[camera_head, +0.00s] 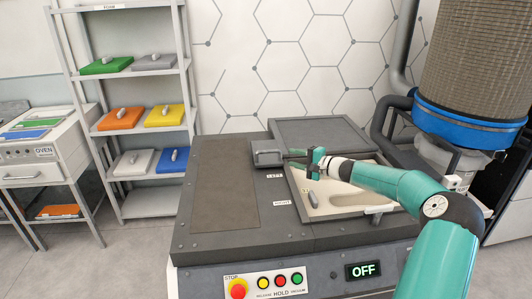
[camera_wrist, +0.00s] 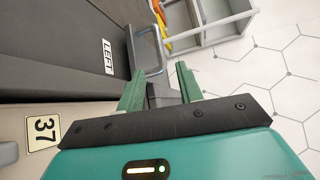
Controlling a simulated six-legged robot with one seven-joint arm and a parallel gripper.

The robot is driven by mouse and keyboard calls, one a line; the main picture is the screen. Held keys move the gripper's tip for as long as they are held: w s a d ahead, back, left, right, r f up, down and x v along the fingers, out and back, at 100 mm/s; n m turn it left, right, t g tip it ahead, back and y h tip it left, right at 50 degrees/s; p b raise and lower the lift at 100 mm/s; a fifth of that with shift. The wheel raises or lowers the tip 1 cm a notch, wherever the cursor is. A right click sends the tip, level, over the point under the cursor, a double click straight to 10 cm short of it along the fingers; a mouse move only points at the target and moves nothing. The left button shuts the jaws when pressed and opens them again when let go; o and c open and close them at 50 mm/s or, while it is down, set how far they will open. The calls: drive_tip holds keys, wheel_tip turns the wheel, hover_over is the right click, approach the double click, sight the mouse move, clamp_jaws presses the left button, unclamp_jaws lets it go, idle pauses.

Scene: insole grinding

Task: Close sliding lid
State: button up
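A dark grey panel (camera_head: 322,133), which looks like the sliding lid, lies at the back of the machine top (camera_head: 205,232). In front of it, the cream-lined opening (camera_head: 335,203) is uncovered. My gripper (camera_head: 310,160) is over the opening's back left corner, beside a grey block (camera_head: 266,155) near the LEFT label. In the wrist view, the two green fingers of my gripper (camera_wrist: 158,72) stand apart. A grey bar-like part (camera_wrist: 162,93) shows between or behind them; I cannot tell if they touch it. A grey looped handle (camera_wrist: 152,50) is beyond the fingertips.
A large filter drum with a blue band (camera_head: 465,118) and hoses stand at the back right. The front panel has buttons and an OFF display (camera_head: 363,270). The machine's left top is clear.

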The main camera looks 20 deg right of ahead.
sight(271, 152)
drive_tip(key=x, duration=1.2)
drive_tip(key=shift+w+f, duration=0.1)
clamp_jaws()
